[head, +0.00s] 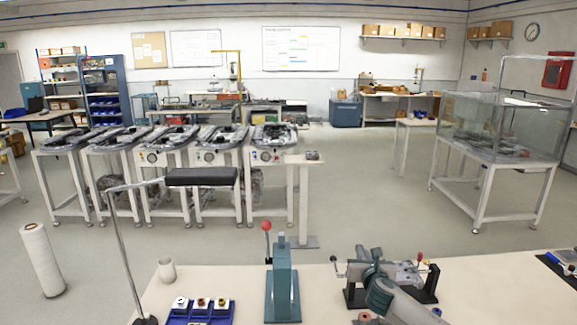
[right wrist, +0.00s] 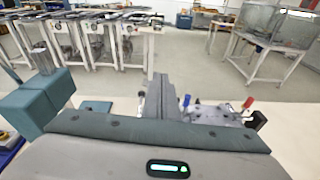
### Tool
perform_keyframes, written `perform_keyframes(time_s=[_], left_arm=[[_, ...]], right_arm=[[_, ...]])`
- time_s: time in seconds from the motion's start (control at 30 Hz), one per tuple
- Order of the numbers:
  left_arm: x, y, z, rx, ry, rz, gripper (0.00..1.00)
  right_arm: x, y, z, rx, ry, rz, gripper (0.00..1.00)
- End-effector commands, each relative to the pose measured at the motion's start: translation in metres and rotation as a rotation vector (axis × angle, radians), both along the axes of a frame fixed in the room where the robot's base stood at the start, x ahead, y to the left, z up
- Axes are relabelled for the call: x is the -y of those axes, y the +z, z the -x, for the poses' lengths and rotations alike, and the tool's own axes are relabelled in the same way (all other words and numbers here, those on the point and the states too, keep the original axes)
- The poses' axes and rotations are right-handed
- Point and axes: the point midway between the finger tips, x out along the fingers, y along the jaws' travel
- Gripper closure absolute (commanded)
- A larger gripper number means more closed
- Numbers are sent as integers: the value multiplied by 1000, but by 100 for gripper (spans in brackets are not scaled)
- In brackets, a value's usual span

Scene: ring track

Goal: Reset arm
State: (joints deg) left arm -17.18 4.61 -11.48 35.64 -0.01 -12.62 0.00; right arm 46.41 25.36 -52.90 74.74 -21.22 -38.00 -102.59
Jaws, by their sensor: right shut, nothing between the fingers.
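My right gripper (head: 364,253) reaches in over the workbench (head: 480,290) from the lower right of the head view. Its fingers are shut with nothing between them. In the right wrist view the closed fingers (right wrist: 160,92) point forward over the bench's far edge. My left gripper is not in view.
A clamp fixture (head: 426,283) stands by my right gripper, partly hidden behind it. A teal lever press (head: 282,288) with a red knob stands to its left; it also shows in the right wrist view (right wrist: 40,100). A blue tray (head: 222,313), white cup (head: 167,270) and lamp (head: 203,176) are further left.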

Motion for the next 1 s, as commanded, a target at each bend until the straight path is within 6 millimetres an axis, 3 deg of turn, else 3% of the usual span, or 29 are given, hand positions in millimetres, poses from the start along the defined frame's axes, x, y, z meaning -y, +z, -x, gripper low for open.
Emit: perform_keyframes(time_s=[0.37,0.57,0.73,1.0], left_arm=[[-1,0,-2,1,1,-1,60],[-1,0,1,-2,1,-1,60],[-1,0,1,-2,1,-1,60],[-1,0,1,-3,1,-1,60]], right_arm=[[-25,-46,42,-78,-52,-252,100],[-43,-84,86,-154,-126,-495,100],[-58,-128,150,-255,-261,-808,100],[-64,-183,265,-394,-576,-1300,100]])
